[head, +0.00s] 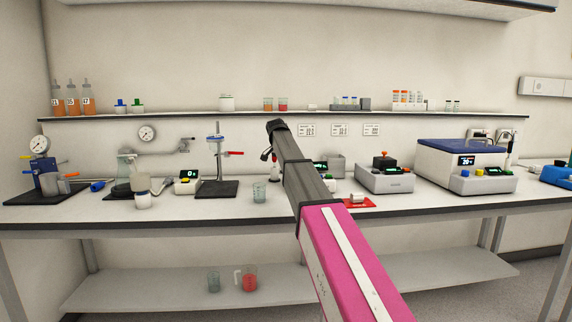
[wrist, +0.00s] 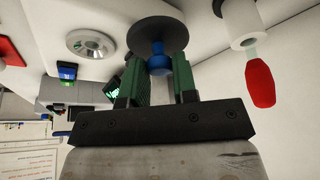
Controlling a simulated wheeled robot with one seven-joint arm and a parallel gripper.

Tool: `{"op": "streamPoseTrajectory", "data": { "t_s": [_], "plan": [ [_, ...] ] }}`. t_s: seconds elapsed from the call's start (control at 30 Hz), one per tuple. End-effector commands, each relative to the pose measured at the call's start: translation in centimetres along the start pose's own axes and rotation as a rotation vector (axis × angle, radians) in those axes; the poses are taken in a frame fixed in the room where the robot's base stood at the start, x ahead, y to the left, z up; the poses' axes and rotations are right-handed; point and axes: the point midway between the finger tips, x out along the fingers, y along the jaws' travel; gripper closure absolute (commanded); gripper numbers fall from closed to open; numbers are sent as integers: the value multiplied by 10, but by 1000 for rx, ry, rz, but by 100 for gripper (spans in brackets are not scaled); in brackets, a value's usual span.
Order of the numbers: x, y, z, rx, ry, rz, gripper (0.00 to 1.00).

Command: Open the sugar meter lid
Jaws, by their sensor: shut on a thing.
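In the wrist view, my gripper (wrist: 160,72) has its two green fingers closed around a blue knob (wrist: 158,54). The knob is fixed to a dark round disc (wrist: 157,34), which looks like the sugar meter lid. Beside it, a pale body carries a round silver ring with a dark centre (wrist: 90,44), which may be the meter's sample well. The disc appears to be beside this ring, not over it. Whether the lid is hinged, I cannot tell. In the head view, my gripper (head: 267,156) is small above the bench, and my arm hides part of the area behind it.
A red-bulbed dropper (wrist: 261,82) in a white holder is close to my gripper. In the head view, a glass beaker (head: 259,193) stands near the bench front and a red tray (head: 359,203) lies to the right. A grey instrument (head: 385,180) stands beyond.

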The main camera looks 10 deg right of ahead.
Motion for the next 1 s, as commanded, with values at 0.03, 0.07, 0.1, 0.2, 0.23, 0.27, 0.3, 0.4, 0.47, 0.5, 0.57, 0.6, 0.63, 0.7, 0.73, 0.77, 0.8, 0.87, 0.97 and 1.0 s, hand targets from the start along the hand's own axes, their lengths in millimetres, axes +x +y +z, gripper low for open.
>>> {"op": "streamPoseTrajectory", "data": {
  "t_s": [0.03,0.07,0.1,0.2,0.23,0.27,0.3,0.4,0.47,0.5,0.57,0.6,0.63,0.7,0.73,0.77,0.8,0.87,0.97,1.0],
  "plan": [
    [0,0,0,-1,0,-1,64],
    [0,0,0,-1,0,-1,54],
    [0,0,0,-1,0,-1,48],
    [0,0,0,-1,0,-1,48],
    [0,0,0,-1,0,-1,48],
    [0,0,0,-1,0,-1,48],
    [0,0,0,-1,0,-1,48],
    [-2,0,0,-1,0,-1,48],
    [-5,0,0,-1,0,-1,48],
    [-9,0,0,-1,1,-1,48],
    [-17,0,0,-1,1,-1,48],
    [-23,0,0,-1,1,-1,48],
    [-29,0,0,-1,1,-2,48],
    [-43,-1,0,-1,2,-2,48],
    [-49,-1,0,-1,1,-2,48],
    [-54,-1,0,-1,1,-2,48],
    [-62,-1,0,-1,2,-2,48],
    [-73,-1,0,-1,1,-2,48],
    [-88,-1,0,-1,1,-2,48],
    [-93,-1,0,-1,1,-2,48]
  ]
}}
